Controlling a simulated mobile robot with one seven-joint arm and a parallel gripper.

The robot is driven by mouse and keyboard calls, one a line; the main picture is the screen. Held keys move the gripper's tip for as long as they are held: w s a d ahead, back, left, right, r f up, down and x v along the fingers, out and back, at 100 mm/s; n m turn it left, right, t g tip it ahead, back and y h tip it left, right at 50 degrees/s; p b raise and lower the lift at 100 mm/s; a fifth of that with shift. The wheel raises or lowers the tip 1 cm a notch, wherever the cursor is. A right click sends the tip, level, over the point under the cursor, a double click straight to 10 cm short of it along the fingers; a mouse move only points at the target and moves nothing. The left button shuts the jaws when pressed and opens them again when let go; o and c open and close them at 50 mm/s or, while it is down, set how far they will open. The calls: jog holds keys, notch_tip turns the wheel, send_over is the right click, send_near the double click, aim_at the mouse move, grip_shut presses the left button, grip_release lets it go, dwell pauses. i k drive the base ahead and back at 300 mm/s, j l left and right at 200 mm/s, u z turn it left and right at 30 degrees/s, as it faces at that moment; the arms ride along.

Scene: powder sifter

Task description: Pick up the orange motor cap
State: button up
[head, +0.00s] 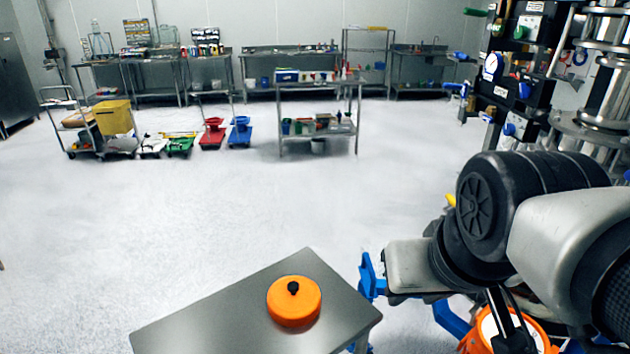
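The orange motor cap (294,303) is a round, flat-topped orange disc with a small black knob in its middle. It sits upright on the bare grey metal table (215,325) at the bottom centre of the head view, towards the table's right side. My black and grey arm fills the lower right, apart from the cap. Nothing touches or covers the cap.
Another orange round part (505,335) shows below my arm, partly hidden. Tall machinery (520,75) stands at the right. Carts (85,125) and benches line the back. The middle floor is clear.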

aim_at(293, 301)
jog(key=u, duration=0.55)
jog(key=z, duration=1.75)
jog(key=u, duration=1.6)
jog(key=i+l+u, duration=0.15)
jog(key=u, duration=0.2)
jog(key=i+l+u, duration=0.15)
jog(key=i+l, duration=0.05)
jog(key=l, duration=0.05)
